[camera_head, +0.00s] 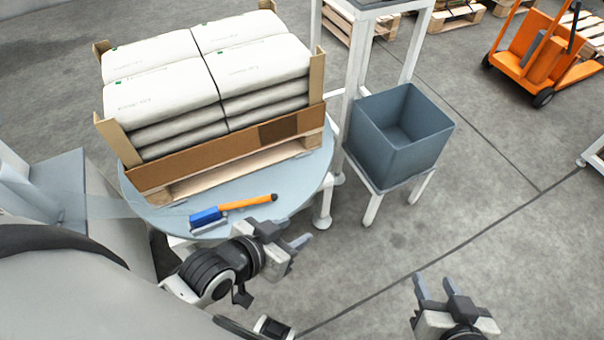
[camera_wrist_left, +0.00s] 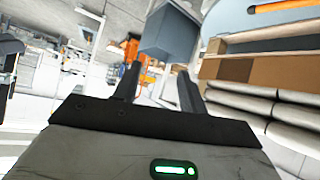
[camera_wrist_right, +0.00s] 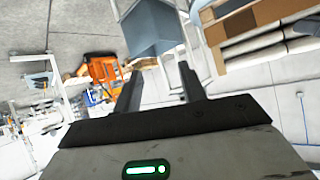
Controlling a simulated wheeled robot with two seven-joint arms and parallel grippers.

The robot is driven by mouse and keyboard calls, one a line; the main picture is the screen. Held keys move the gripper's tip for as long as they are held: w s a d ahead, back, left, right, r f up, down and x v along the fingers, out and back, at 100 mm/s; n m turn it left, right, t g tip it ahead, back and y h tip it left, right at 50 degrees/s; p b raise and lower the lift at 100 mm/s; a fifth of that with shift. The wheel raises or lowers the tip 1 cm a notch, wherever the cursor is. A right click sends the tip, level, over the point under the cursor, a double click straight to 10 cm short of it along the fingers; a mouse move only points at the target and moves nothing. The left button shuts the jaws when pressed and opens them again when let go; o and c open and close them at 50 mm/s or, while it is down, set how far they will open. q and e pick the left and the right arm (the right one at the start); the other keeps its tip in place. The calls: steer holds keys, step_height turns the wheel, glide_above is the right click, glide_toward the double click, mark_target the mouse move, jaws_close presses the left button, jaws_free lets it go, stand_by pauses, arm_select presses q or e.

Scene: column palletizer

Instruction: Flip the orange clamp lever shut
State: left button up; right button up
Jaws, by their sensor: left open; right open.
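The orange clamp lever (camera_head: 249,201) lies out to the right from a blue clamp body (camera_head: 207,217) at the near rim of the round turntable (camera_head: 290,200). The lever has a dark tip and also shows at the top edge of the left wrist view (camera_wrist_left: 285,5). My left gripper (camera_head: 300,243) is open and empty, just off the turntable's near edge, below and right of the lever's tip and apart from it. My right gripper (camera_head: 436,284) is open and empty at the lower right, over bare floor, far from the lever.
A pallet with stacked white sacks (camera_head: 150,90) and a brown cardboard band (camera_head: 225,150) fills most of the turntable. A grey-blue bin (camera_head: 400,135) on a white stand is at its right. An orange pallet truck (camera_head: 535,50) stands farther back. Floor at lower right is clear.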

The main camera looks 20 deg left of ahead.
arm_select(q)
steer(key=w+a+f+m+g+h+b, duration=0.1)
steer(key=w+a+f+m+g+b, duration=0.25)
steer(key=f+b, duration=0.5)
steer(key=m+g+y+b, duration=0.1)
steer(key=m+g+b, duration=0.35)
steer(key=b, duration=0.75)
glide_toward(264, 198)
steer(key=shift+t, duration=0.3)
steer(key=b+x, duration=0.5)
steer(key=x, duration=0.1)
steer(key=shift+s+d+f+b, duration=0.15)
steer(key=shift+f+b, duration=0.15)
steer(key=shift+w+d+f, duration=0.2)
steer(key=shift+d+f, duration=0.05)
steer(key=shift+f, duration=0.45)
arm_select(e)
steer(key=w+a+f+m+t+y, duration=0.1)
steer(key=w+a+f+t+y, duration=0.1)
steer(key=a+f, duration=0.4)
steer(key=shift+a+f+t+y, duration=0.15)
steer(key=shift+f+t+y, duration=0.55)
steer(key=shift+f+y, duration=0.95)
steer(key=shift+w+f+h, duration=0.1)
steer(key=shift+f+h, duration=0.1)
steer(key=shift+h, duration=0.05)
